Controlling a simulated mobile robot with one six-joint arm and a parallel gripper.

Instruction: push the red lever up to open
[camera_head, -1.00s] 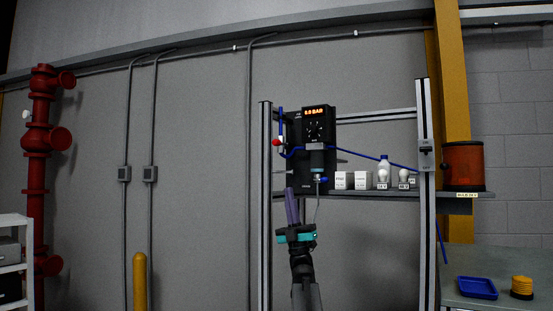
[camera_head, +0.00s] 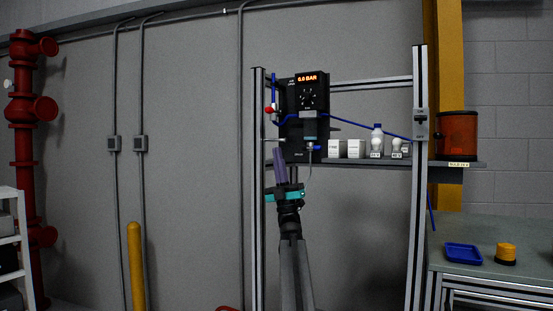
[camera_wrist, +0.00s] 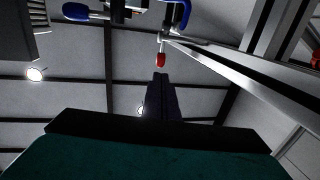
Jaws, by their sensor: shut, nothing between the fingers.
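The red lever (camera_head: 269,110) is a small red tip at the left side of a dark panel (camera_head: 290,140), beside a blue hose. The panel carries a display reading 0.0 BAR. In the wrist view the red lever (camera_wrist: 160,60) hangs just beyond my fingertips. My gripper (camera_head: 279,152) points upward, below and slightly right of the lever, in front of the panel's lower left. Its purple fingers are together and empty.
An aluminium frame post (camera_head: 258,190) stands left of my arm, another post (camera_head: 417,190) to the right. A shelf (camera_head: 400,160) holds white boxes and bulbs. A blue tray (camera_head: 463,254) lies on a bench at right. A yellow bollard (camera_head: 136,265) stands at left.

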